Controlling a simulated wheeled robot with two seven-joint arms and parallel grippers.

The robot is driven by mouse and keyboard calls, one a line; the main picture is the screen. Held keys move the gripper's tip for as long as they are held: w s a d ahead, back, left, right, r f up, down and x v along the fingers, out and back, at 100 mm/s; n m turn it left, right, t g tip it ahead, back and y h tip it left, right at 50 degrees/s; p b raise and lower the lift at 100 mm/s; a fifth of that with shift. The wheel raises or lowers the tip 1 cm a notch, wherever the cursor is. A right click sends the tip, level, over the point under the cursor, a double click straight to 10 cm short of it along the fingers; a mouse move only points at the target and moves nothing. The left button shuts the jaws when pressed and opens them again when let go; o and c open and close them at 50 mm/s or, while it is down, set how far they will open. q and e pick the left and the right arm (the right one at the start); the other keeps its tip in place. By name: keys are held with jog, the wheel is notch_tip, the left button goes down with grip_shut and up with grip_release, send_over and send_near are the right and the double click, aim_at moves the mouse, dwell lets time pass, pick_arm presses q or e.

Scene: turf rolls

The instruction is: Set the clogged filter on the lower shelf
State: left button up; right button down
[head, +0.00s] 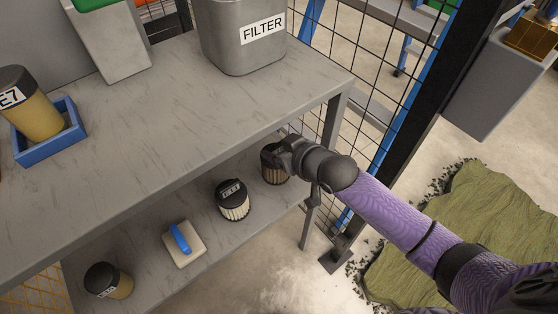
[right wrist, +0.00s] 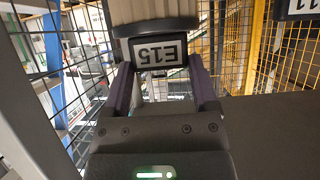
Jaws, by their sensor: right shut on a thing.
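My right gripper (head: 285,157) reaches in from the right under the upper shelf and is shut on a filter with a dark cap and brownish pleats (head: 274,174). In the right wrist view the gripper's fingers (right wrist: 165,85) sit on either side of the cap, and the filter's label (right wrist: 158,50) reads E15. The filter is at the right end of the lower shelf (head: 204,224); I cannot tell whether its base touches the shelf. My left gripper is out of view.
A cream-pleated filter (head: 233,202) stands left of the held one. Farther left are a blue-handled white block (head: 184,243) and a yellowish filter (head: 108,281). Above, the upper shelf (head: 190,95) bears a FILTER bin (head: 225,48) and filter E7 (head: 35,110) in a blue tray (head: 50,150).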

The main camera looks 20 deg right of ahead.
notch_tip(320, 180, down, 4)
jog(key=shift+r+b, duration=0.1)
jog(key=shift+b, duration=1)
jog(key=shift+r, duration=0.35)
grip_release()
jog(key=shift+f, duration=0.1)
